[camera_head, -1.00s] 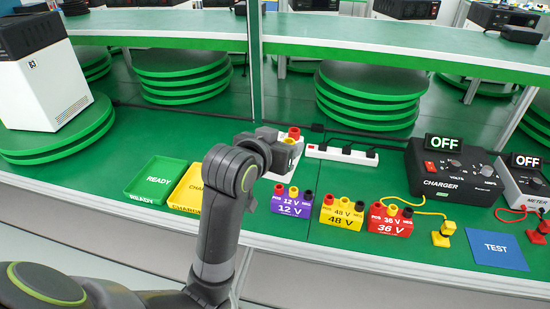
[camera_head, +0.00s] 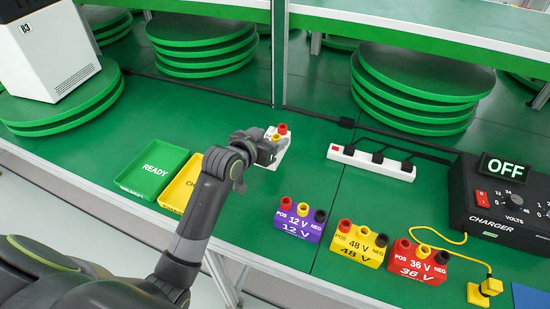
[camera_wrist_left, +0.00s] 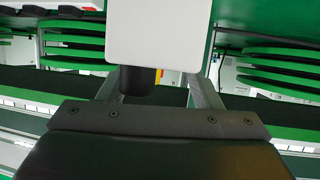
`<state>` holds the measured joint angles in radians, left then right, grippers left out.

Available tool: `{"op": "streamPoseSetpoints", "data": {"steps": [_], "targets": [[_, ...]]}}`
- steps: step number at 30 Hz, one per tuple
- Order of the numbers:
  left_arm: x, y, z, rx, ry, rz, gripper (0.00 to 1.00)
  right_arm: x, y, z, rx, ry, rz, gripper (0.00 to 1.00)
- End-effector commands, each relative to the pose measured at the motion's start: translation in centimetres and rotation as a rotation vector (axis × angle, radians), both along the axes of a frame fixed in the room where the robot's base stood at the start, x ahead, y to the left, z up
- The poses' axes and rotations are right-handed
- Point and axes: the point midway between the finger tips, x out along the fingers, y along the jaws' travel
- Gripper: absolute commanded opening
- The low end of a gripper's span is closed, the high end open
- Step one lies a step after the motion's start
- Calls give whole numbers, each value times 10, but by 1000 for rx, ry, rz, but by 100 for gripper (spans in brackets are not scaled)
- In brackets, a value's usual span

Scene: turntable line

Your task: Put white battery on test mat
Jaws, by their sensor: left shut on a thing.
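The white battery (camera_head: 282,151) has a red and a yellow cap on top. My left gripper (camera_head: 268,149) is shut on it, behind the 12 V block and left of the power strip. Gripper and wrist hide part of it, and I cannot tell its height above the counter. In the left wrist view, the white battery (camera_wrist_left: 158,32) shows as a plain white face between the fingers. The blue test mat (camera_head: 530,297) is at the bottom right, cut off by the picture edge, far right of the gripper. My right gripper is not in view.
Purple 12 V (camera_head: 300,222), yellow 48 V (camera_head: 357,246) and red 36 V (camera_head: 420,264) blocks stand along the front. The charger (camera_head: 490,205), reading OFF, has a yellow lead to a plug (camera_head: 487,290). A power strip (camera_head: 370,162) lies behind. Green READY tray (camera_head: 150,172) sits left.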

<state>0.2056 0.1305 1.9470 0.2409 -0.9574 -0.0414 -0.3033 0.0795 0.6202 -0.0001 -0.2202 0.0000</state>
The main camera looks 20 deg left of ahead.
Motion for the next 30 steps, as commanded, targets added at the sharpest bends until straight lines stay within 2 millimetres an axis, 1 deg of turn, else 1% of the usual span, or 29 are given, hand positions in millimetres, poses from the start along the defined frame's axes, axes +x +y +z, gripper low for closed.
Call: {"op": "streamPoseSetpoints", "data": {"steps": [1, 4, 7, 12, 15, 27, 28, 30], "targets": [[0, -1, -7, -3, -4, 0, 8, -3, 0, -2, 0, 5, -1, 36], [0, -1, -17, -1, -5, -1, 8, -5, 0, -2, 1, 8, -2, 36], [0, -1, -25, -1, -5, 0, 8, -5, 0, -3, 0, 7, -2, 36], [0, 0, -48, -1, -4, 0, 8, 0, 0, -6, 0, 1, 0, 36], [0, 0, -56, -1, -6, 0, 8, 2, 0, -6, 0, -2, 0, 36], [1, -1, -60, 0, -8, 0, 8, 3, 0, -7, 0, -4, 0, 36], [0, 0, -62, 0, -2, 1, 61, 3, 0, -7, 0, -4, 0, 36], [0, 0, -62, 0, -2, 1, 70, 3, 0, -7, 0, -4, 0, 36]]}}
